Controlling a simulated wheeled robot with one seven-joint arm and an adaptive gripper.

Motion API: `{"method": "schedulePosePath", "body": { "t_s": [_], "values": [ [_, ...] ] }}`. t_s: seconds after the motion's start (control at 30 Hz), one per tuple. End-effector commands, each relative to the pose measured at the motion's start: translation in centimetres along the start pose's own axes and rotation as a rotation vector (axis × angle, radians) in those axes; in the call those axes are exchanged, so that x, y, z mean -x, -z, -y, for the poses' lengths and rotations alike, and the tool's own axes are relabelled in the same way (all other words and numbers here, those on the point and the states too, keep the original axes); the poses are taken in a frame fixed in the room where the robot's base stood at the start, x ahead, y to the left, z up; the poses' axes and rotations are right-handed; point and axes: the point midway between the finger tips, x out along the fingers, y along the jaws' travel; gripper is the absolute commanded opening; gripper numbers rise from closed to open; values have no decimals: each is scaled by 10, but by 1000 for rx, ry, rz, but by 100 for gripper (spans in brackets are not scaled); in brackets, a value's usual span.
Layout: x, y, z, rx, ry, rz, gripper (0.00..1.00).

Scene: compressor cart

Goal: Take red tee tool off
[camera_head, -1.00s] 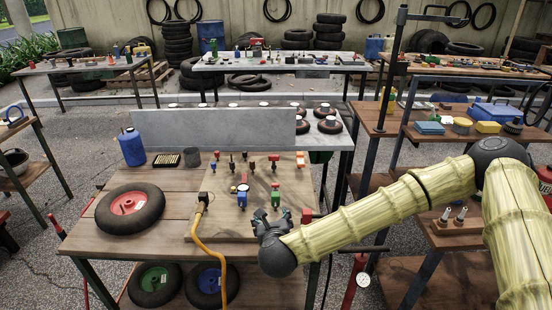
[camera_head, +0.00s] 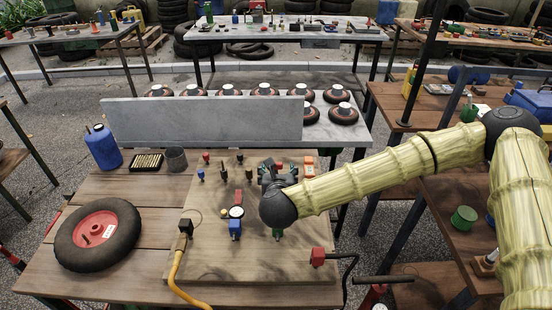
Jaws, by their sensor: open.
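The board (camera_head: 205,262) lies on the wooden bench and carries several small coloured fittings. My gripper (camera_head: 277,168) is open over the back right part of the board. A red tee-shaped piece stood there in the earlier view; my gripper now covers most of that spot. A little red shows at the fingers, and I cannot tell whether they touch it. Another small red-topped piece (camera_head: 206,157) stands at the board's back left. An orange fitting (camera_head: 309,163) is just right of my gripper.
A gauge with a blue fitting (camera_head: 235,228) and a green fitting (camera_head: 278,236) stand near my wrist. A red block (camera_head: 318,257) with a black hose is at the front right. A yellow hose (camera_head: 176,268) and a wheel (camera_head: 98,234) lie left. A grey panel (camera_head: 200,120) stands behind.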

Motion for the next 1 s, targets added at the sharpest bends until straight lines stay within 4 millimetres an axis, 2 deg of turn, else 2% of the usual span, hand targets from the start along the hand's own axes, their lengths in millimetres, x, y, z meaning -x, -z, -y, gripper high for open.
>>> {"method": "schedulePosePath", "body": {
  "t_s": [0.13,0.4,0.63,0.9,1.0],
  "values": [
    [-12,-2,2,-1,4,4,66],
    [-55,2,3,-1,4,-7,66],
    [-71,4,-1,0,3,-9,66],
    [-105,10,-6,0,2,-9,66],
    [-112,11,-6,1,1,-9,66]
  ]
}}
